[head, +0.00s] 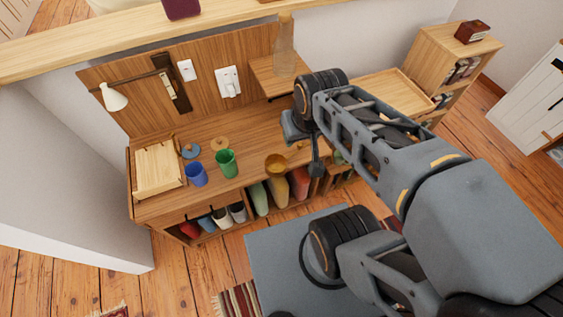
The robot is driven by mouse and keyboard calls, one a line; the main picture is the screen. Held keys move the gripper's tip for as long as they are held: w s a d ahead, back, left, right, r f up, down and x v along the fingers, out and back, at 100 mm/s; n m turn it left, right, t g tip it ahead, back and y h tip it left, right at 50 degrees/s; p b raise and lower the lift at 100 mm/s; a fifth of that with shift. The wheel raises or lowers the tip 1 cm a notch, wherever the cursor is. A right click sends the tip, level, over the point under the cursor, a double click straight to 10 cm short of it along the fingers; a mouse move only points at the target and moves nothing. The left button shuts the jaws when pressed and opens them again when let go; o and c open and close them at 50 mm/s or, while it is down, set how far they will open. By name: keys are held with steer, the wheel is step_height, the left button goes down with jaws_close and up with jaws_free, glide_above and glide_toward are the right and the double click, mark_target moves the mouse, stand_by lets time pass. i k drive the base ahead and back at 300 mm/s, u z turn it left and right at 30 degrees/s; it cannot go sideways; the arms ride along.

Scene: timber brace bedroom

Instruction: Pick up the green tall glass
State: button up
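The green tall glass (227,163) stands upright on the wooden desk (214,126), just right of a blue glass (196,174). A brown bowl or cup (276,165) stands to the green glass's right. My gripper (312,165) is at the end of my arm, over the right part of the desk, to the right of the green glass and apart from it. The gripper is small and dark in this view, and its fingers are partly hidden by the arm, so I cannot tell whether it is open or shut.
A glass bottle (284,45) stands on a raised shelf (262,76). A lamp (113,98) hangs at left. Several coloured items fill cubbies below.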

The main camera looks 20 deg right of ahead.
mark_target(225, 157)
steer(key=u, duration=3.4)
steer(key=k, duration=0.7)
steer(key=z, duration=0.85)
steer(key=i, duration=0.85)
